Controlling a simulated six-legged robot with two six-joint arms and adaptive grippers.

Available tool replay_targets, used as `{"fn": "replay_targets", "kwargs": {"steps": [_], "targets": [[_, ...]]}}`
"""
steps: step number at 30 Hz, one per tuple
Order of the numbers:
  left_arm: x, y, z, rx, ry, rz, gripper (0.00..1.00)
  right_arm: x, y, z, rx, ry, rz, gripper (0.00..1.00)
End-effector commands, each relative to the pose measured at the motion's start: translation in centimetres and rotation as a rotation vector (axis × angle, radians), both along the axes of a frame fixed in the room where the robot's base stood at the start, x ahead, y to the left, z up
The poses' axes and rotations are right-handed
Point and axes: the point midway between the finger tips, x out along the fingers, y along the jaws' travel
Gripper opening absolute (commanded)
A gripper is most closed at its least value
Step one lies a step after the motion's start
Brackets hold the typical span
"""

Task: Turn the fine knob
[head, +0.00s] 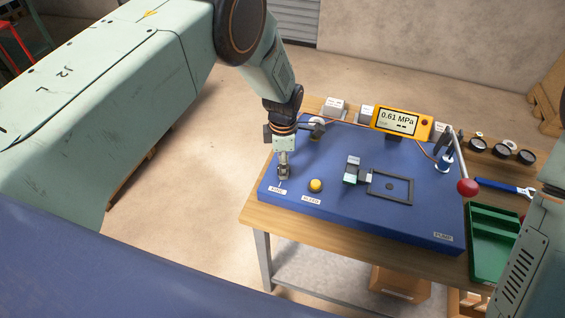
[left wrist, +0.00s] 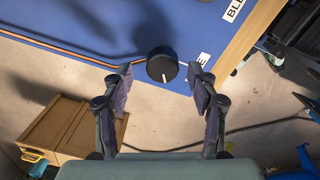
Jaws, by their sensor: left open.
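The fine knob (left wrist: 162,65) is a round black knob with a white pointer line, on the blue board (head: 350,215). In the left wrist view it sits between the fingertips of my left gripper (left wrist: 160,76), with a visible gap to each finger. My left gripper (head: 284,172) is open and points down over the board's left corner in the head view, where it hides the knob. The "FINE" label (head: 277,189) lies just in front of it and is partly covered by a finger in the left wrist view. My right gripper is not seen.
A yellow bleed button (head: 315,185) is close to the right of my left gripper. The orange display (head: 400,122) reads 0.61 MPa. A pump lever with a red ball (head: 467,186) and a green tray (head: 495,240) are at the right. A black square frame (head: 390,203) lies mid-board.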

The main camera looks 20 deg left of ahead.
Motion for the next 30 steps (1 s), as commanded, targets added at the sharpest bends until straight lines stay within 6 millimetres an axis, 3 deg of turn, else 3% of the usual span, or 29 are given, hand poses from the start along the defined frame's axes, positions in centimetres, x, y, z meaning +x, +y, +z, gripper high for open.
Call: {"fn": "replay_targets", "kwargs": {"steps": [6,14,30], "targets": [[0.07,0.07,-1.35,0.000,-0.001,-0.001,0.59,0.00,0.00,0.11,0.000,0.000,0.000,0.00],[0.07,0.09,-1.43,0.000,-0.001,-0.001,0.59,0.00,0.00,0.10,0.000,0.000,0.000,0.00],[0.08,0.03,-1.38,0.000,0.000,-0.001,0.14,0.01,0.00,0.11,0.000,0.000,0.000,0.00]]}}
